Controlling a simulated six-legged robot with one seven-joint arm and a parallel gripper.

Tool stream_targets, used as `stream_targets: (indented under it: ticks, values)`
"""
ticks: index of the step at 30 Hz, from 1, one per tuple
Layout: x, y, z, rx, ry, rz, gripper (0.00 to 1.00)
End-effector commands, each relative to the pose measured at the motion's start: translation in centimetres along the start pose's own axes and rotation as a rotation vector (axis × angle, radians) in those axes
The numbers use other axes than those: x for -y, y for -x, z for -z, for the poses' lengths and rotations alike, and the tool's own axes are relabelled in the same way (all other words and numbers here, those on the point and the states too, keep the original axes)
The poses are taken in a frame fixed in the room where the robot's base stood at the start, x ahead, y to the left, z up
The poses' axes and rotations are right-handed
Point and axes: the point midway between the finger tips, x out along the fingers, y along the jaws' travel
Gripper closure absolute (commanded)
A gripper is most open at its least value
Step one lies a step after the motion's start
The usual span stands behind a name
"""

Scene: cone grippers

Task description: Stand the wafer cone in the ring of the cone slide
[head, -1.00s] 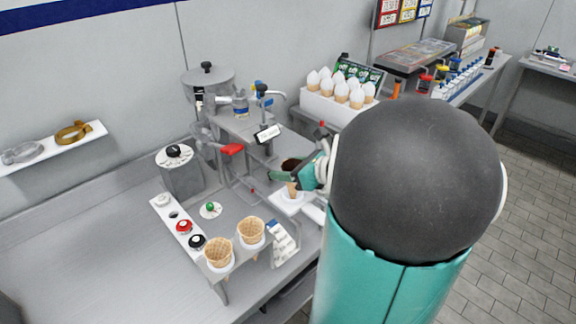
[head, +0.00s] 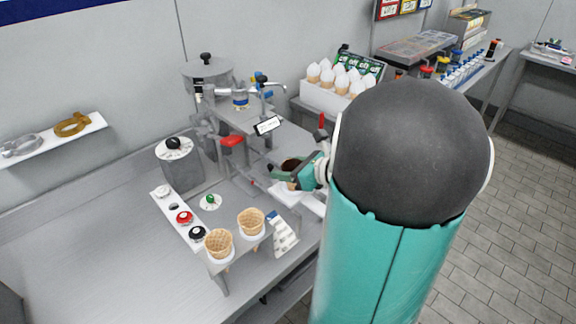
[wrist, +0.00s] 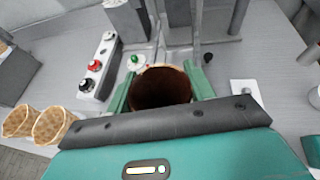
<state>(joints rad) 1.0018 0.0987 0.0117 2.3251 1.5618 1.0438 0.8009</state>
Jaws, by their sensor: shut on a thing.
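My gripper (head: 307,173) is shut on a wafer cone (head: 292,165), whose dark inside faces up. In the wrist view the cone (wrist: 162,88) sits mouth up between the two green fingers of my gripper (wrist: 160,92). A white slide-like piece (head: 312,203) lies just below and beside the held cone in the head view. My gripper and the cone hide any ring there, so I cannot tell whether the cone touches it. Two more wafer cones (head: 219,245) (head: 251,222) stand in a holder at the front left.
A panel with red and black knobs (head: 185,217) lies left of the cone holder. A steel machine with a red handle (head: 231,141) stands behind the gripper. A box of white-topped cones (head: 330,92) is at the back. The counter at the front left (head: 110,250) is clear.

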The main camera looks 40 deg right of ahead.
Motion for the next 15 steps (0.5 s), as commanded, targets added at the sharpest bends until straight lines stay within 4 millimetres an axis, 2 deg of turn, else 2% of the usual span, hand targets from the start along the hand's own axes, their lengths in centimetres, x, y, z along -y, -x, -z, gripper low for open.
stream_targets:
  ticks: [15]
  values:
    - [0.0,-0.6,1.3,0.0,-0.002,-0.001,0.56]
